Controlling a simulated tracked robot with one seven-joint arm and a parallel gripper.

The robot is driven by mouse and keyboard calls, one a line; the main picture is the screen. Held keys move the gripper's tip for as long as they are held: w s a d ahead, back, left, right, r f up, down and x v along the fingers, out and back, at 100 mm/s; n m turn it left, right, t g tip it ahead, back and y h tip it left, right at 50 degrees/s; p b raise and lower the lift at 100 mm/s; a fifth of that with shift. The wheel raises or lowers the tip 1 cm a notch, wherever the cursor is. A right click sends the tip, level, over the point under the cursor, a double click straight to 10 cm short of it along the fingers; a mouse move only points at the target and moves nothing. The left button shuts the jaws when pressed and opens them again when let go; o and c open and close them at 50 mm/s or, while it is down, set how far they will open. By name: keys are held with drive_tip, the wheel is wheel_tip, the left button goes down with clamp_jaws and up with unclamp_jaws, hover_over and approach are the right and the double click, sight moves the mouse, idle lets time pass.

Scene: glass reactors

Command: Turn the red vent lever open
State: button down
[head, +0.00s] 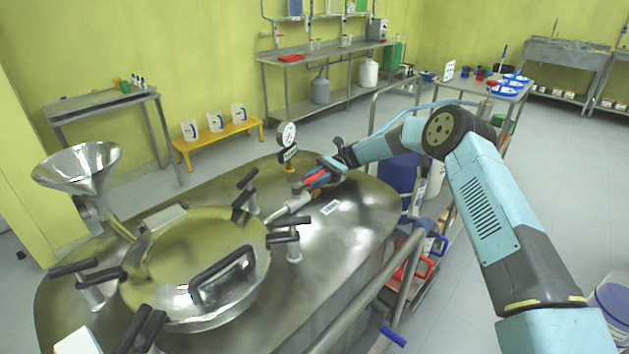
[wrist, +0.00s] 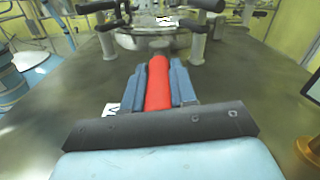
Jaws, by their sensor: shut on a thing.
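The red vent lever (wrist: 158,84) lies lengthwise between the two blue fingers of my gripper (wrist: 158,88) in the wrist view. The fingers are shut on it, one along each side. In the head view, my gripper (head: 318,178) is low over the reactor's steel top, and the red lever (head: 316,180) shows partly between the fingers. A metal valve pipe (head: 290,205) extends from the lever toward the round lid. The fingers hide part of the lever, and its far end meets a grey fitting.
A domed lid (head: 195,262) with several black-handled clamps (head: 285,236) stands left of my gripper. A pressure gauge (head: 287,135) rises just behind it. A steel funnel (head: 78,168) is at far left. A metal railing (head: 365,295) runs along the right side.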

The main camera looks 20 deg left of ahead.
drive_tip(key=c, duration=0.9)
unclamp_jaws()
drive_tip(key=shift+w+r, duration=0.1)
drive_tip(key=shift+r, duration=0.05)
drive_tip(key=v, duration=0.9)
drive_tip(key=shift+w+d, duration=0.1)
drive_tip(key=shift+w, duration=0.15)
drive_tip(key=shift+w, duration=0.15)
drive_tip(key=shift+v, duration=1.15)
drive_tip(key=shift+d, duration=0.1)
